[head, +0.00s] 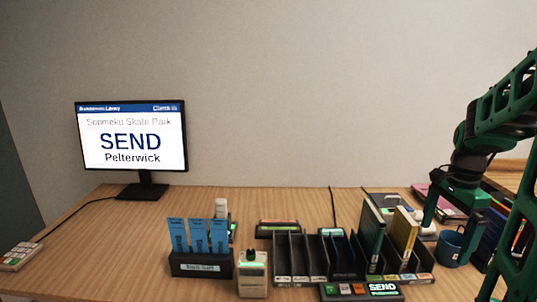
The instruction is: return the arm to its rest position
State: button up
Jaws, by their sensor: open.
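My green and black arm comes in from the right edge of the head view. My gripper (453,222) points down with its two fingers spread apart, and I see nothing held between them. It hangs over the right part of the desk, just right of the book sorter (343,258). A blue mug (449,246) shows just below the fingers; I cannot tell how far apart they are in depth. Part of my arm at the right hides some of the desk behind it.
The sorter holds a dark green book (373,236) and a tan book (404,231). A control panel reading SEND (383,289) is in front. A monitor (133,137), blue cards in a holder (201,265) and a beige device (252,275) stand left. Dark upright books (488,236) are right.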

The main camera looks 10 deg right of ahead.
jog(key=s+a+f+n, duration=0.2)
jog(key=s+a+n, duration=1.1)
jog(key=a, duration=0.1)
jog(key=shift+s+a, duration=0.3)
jog(key=shift+a, duration=0.05)
jog(key=shift+w+f, duration=0.25)
jog(key=shift+w, duration=0.4)
dwell(0.5)
